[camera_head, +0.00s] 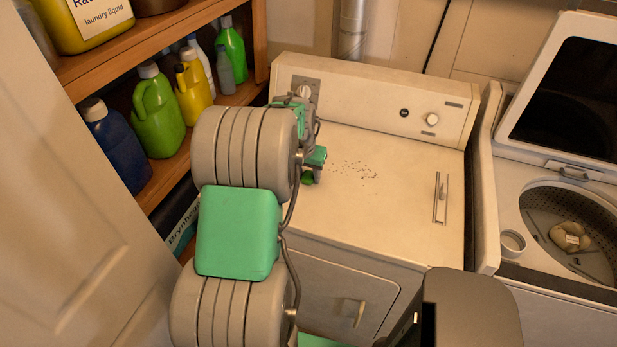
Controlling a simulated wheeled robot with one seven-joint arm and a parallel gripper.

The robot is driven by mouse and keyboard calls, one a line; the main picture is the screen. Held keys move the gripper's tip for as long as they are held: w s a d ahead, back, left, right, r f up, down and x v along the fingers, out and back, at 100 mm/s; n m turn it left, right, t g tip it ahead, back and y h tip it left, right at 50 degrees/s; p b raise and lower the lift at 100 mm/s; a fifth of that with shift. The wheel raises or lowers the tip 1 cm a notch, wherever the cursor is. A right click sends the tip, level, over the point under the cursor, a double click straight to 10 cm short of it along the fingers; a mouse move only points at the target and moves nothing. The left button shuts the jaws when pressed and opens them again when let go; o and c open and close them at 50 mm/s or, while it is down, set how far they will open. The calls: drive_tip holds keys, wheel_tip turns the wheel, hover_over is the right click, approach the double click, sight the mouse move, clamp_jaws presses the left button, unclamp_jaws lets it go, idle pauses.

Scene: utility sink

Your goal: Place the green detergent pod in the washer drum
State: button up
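My gripper (312,165) is over the left side of the dryer top, small and partly hidden behind my own arm. A small rounded green thing (307,179), probably the detergent pod, shows right at the fingers. I cannot tell whether the fingers hold it or it lies on the dryer top beneath them. Whether the fingers are open or shut is not clear. The washer drum (545,205) is at the far right under a raised lid (570,90). A beige bundle (570,237) lies in the drum.
The dryer (390,210) has dark specks on its top, which is otherwise mostly clear. A raised control panel (385,95) runs along its back. A small round cup (512,243) sits at the washer's front left. Shelves with several bottles (157,110) stand at left.

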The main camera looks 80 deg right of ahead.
clamp_jaws()
idle(0.3)
